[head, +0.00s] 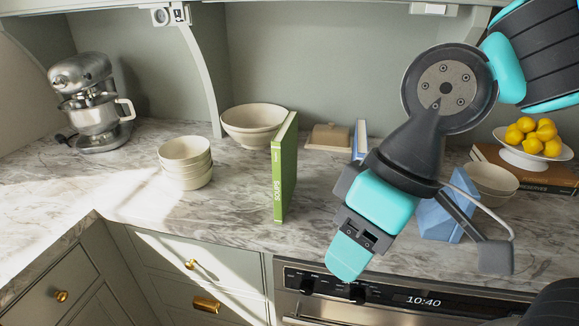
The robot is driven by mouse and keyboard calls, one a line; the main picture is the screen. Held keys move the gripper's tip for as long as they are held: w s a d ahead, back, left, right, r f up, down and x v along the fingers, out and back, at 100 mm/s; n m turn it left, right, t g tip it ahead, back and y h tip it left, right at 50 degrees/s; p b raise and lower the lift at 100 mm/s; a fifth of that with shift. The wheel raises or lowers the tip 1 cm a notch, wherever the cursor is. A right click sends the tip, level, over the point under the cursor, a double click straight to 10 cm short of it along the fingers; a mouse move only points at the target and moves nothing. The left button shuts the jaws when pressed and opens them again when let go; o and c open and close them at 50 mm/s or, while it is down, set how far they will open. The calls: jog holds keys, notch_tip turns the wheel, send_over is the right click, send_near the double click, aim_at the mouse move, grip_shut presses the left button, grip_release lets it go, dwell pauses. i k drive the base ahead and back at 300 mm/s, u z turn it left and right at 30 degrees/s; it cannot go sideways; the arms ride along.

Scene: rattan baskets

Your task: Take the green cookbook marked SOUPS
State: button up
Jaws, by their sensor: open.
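The green cookbook (284,168) stands upright on the marble counter, left of centre. Its narrow spine faces me, with SOUPS in white letters near the bottom, and its green cover shows at an angle on the right. My gripper (347,262) is to the right of the book and nearer to me, over the counter's front edge in the picture. It is open and apart from the book. I see it from behind, so the gap between its fingers is hidden.
A large bowl (254,123) stands just behind the book, and stacked bowls (185,162) are to its left. A butter dish (329,137) and blue-and-white book (360,139) are behind right. A blue faceted object (440,220) is partly hidden by my arm. Lemons (532,137) sit far right.

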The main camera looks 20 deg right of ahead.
aim_at(284, 142)
jog(key=z, duration=2.55)
jog(key=k, duration=1.6)
jog(key=u, duration=1.9)
jog(key=i, duration=0.85)
jog(key=u, duration=0.2)
